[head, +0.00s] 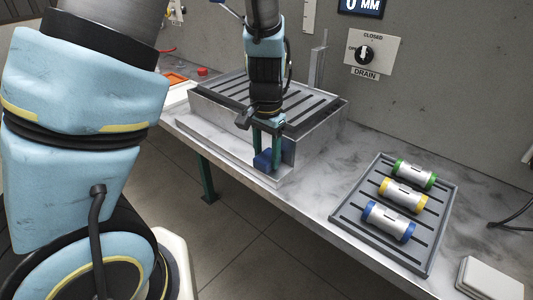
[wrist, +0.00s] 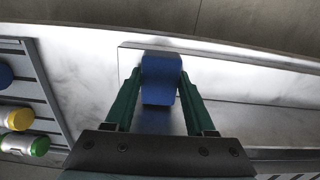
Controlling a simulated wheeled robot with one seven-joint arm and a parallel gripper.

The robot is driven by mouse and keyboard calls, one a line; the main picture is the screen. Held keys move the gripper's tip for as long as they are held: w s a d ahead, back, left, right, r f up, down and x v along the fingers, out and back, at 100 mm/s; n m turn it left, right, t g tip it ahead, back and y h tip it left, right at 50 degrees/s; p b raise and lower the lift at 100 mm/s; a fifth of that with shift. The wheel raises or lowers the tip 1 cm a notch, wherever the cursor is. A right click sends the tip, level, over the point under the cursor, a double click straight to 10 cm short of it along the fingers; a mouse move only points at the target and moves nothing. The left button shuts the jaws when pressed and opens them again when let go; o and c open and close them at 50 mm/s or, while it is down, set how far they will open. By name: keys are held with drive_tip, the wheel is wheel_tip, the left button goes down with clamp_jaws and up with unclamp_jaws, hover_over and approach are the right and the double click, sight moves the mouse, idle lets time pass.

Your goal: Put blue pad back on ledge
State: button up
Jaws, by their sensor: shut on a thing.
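The blue pad (head: 262,161) is a small blue block between the green fingers of my gripper (head: 267,148). In the wrist view the blue pad (wrist: 161,70) sits between the two fingertips, with a finger on each side. My gripper points down at the right end of the pale ledge (head: 222,147), which runs along the front of the slatted tank. The ledge also shows in the wrist view (wrist: 255,115). The pad is over or at this end of the ledge; I cannot tell whether its underside touches.
The slatted tank (head: 322,124) stands right behind the gripper. A grey tray (head: 424,258) to the right holds three metal cylinders with green, yellow and blue ends. A pale box (head: 490,279) lies at the lower right. Bare worktop (head: 330,177) lies between tank and tray.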

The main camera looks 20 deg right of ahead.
sight(266, 155)
drive_tip(key=o, duration=1.3)
drive_tip(key=shift+r, duration=0.1)
wheel_tip(266, 155, up, 11)
drive_tip(key=b, duration=0.1)
drive_tip(key=a+f+n, duration=0.1)
drive_tip(key=a+n, duration=0.2)
drive_tip(key=a, duration=0.5)
drive_tip(key=w+a+f+n+t, duration=0.1)
drive_tip(key=a+n, duration=0.3)
drive_tip(key=a, duration=0.5)
drive_tip(key=a+f+n, duration=0.2)
drive_tip(key=a+n, duration=0.1)
drive_tip(key=a, duration=0.5)
drive_tip(key=shift+w+a+f+n+t, duration=0.1)
drive_tip(key=shift+w+a+n+t, duration=0.05)
drive_tip(key=shift+n+t, duration=0.15)
